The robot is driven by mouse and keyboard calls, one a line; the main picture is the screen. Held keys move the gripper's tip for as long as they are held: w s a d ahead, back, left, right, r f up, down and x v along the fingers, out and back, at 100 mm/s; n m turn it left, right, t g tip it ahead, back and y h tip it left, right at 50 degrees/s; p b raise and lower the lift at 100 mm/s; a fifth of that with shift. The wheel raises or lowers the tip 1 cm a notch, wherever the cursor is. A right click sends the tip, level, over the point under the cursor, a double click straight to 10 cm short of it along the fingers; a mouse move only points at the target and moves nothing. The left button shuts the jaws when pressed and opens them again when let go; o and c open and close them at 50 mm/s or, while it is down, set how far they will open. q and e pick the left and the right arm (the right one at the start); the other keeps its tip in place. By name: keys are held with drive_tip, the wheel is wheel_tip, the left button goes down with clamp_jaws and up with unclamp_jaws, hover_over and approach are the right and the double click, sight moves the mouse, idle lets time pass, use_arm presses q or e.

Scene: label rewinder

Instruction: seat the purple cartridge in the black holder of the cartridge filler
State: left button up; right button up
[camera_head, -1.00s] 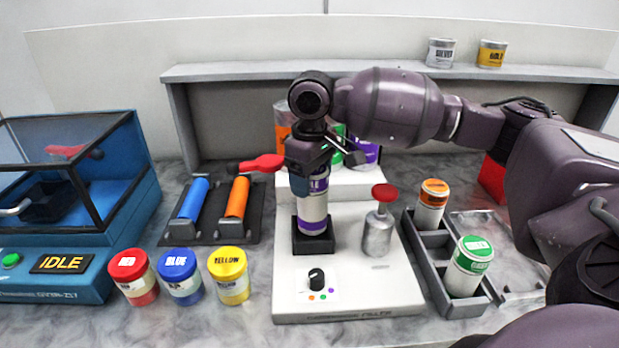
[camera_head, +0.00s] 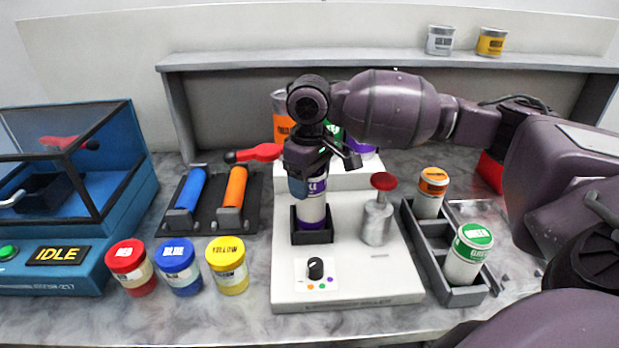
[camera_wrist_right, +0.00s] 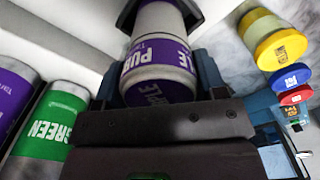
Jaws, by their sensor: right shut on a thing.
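The purple cartridge (camera_head: 312,209) is white with a purple label and a purple band at its foot. It stands upright in the black holder (camera_head: 312,238) of the white cartridge filler (camera_head: 375,285); whether its base touches the bottom is hidden. My right gripper (camera_head: 307,178) is shut on the cartridge's upper part from above. In the right wrist view the cartridge (camera_wrist_right: 160,55) lies between the fingers, with the dark holder at the top edge. My left gripper does not show.
A metal plunger with a red knob (camera_head: 383,182) stands right of the holder. Behind it are large green and purple cans, seen in the wrist view (camera_wrist_right: 52,125). A grey tray (camera_head: 470,296) holds orange and green cartridges. Red, blue and yellow jars (camera_head: 229,268) stand left.

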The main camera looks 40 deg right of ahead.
drive_tip(key=shift+f, duration=0.25)
drive_tip(key=o, duration=1.4)
wheel_tip(320, 180, up, 10)
drive_tip(key=shift+f+p, duration=0.1)
drive_tip(key=shift+p, duration=0.75)
drive_tip(key=shift+r, duration=0.5)
